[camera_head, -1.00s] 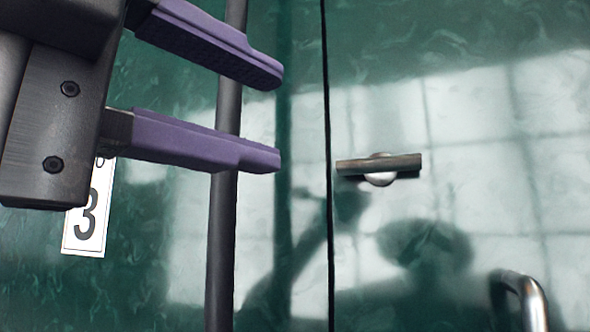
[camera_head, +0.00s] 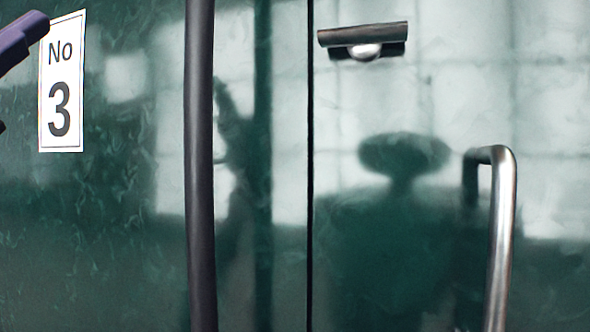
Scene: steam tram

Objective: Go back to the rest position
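My gripper shows only as a purple fingertip (camera_head: 22,38) at the upper left edge of the head view, with a small dark bit of it lower on the same edge. The rest of it is outside the frame. The visible finger is near the left side of the "No 3" sign and touches nothing that I can see. I cannot tell from this how far apart the fingers are.
A glossy green panel wall fills the view, split by a dark vertical seam. A dark vertical pole (camera_head: 200,170) stands left of the seam. Right of it are a small metal latch handle (camera_head: 362,37) and a curved metal grab bar (camera_head: 501,240). A white "No 3" sign (camera_head: 62,85) is at left.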

